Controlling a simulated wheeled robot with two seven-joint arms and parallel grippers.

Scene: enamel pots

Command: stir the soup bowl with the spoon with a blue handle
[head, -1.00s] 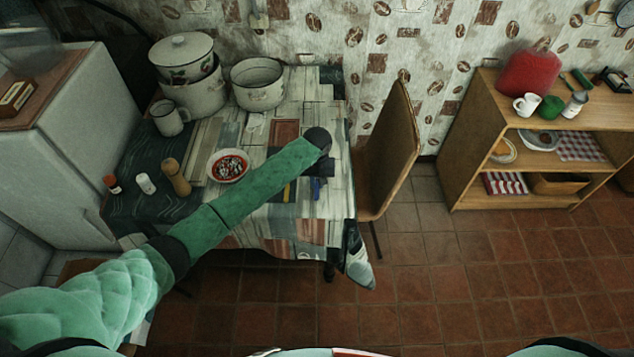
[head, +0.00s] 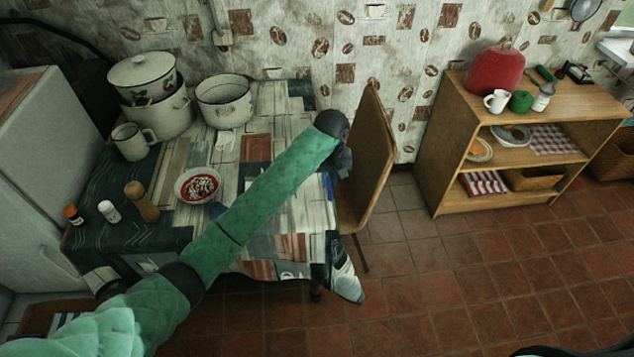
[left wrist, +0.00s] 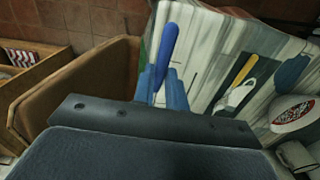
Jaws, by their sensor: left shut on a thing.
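My left gripper (head: 342,165) is at the table's right edge, near the chair back. In the left wrist view its two fingers (left wrist: 165,88) are shut on the spoon with a blue handle (left wrist: 170,45). Part of the blue handle (head: 328,186) shows below the gripper in the head view; the spoon's other end is hidden. The soup bowl (head: 198,185), white with red and white contents, stands on the table left of my forearm. It also shows at the right of the left wrist view (left wrist: 296,112). My right gripper is not in view.
Left of the bowl stand a wooden shaker (head: 141,202), a white shaker (head: 109,211) and a red-capped jar (head: 72,214). A mug (head: 132,141) and pots (head: 224,103) stand behind. A yellow-handled utensil (left wrist: 243,70) lies on the table. The chair (head: 368,150) is close to my gripper.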

